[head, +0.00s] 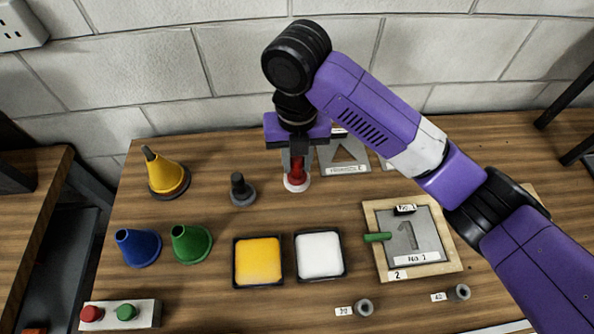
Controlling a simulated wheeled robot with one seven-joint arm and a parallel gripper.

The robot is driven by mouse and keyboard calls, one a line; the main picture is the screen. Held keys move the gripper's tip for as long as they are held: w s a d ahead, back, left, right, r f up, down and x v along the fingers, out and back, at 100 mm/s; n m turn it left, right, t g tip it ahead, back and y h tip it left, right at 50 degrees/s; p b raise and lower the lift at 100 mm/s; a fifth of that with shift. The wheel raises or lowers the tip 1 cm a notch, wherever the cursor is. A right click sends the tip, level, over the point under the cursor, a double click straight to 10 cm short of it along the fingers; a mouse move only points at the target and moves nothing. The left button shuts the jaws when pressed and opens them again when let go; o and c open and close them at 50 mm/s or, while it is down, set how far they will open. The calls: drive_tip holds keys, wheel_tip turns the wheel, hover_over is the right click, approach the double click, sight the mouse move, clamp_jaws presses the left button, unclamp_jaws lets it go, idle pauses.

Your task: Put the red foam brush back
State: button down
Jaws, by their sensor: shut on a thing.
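The red foam brush (296,172) is upright in the head view, near the back middle of the table. My gripper (296,155) points down from above and is shut on its upper part. A pale round piece (297,185) shows at the brush's lower end. I cannot tell whether it is a holder or the brush's own tip, or whether it touches the table. The fingers hide the brush's top.
A dark peg on a round base (242,189) stands left of the brush. Yellow (258,261) and white (320,254) pads are in front. A wooden stencil frame (452,267) is at right; metal plates (343,157) stand behind.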

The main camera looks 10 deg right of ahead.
sight(297, 174)
drive_tip(key=shift+f+p, duration=0.3)
drive_tip(key=shift+f, duration=2)
drive_tip(key=c, duration=1.1)
unclamp_jaws()
drive_tip(key=shift+f, duration=0.1)
drive_tip(key=shift+c, duration=0.2)
wheel_tip(297, 174, up, 12)
drive_tip(key=shift+r+b, duration=0.15)
drive_tip(key=shift+b, duration=0.4)
